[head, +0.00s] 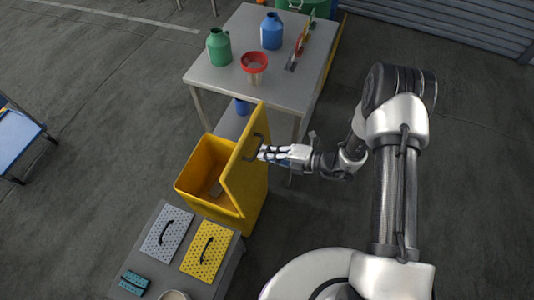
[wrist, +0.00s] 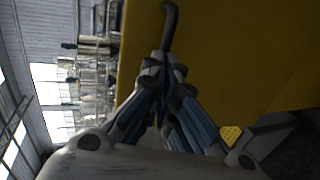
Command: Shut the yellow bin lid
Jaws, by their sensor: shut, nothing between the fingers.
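The yellow bin (head: 200,175) stands open on the floor, with its inside visible from above. Its yellow lid (head: 243,180) is raised nearly upright on the bin's right side, with a dark handle (head: 252,146) on its face. My gripper (head: 262,153) is at the lid's right edge, close to the handle. In the wrist view, my gripper (wrist: 164,58) is shut and empty, its fingertips by the lower end of the dark handle (wrist: 171,22) against the yellow lid (wrist: 230,60). I cannot tell whether the fingers touch the lid.
A grey table (head: 225,78) behind the bin holds a green can (head: 218,47), a blue can (head: 271,31) and a red funnel (head: 254,63). A low grey bench in front carries a white perforated plate (head: 167,233) and a yellow one (head: 206,251).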

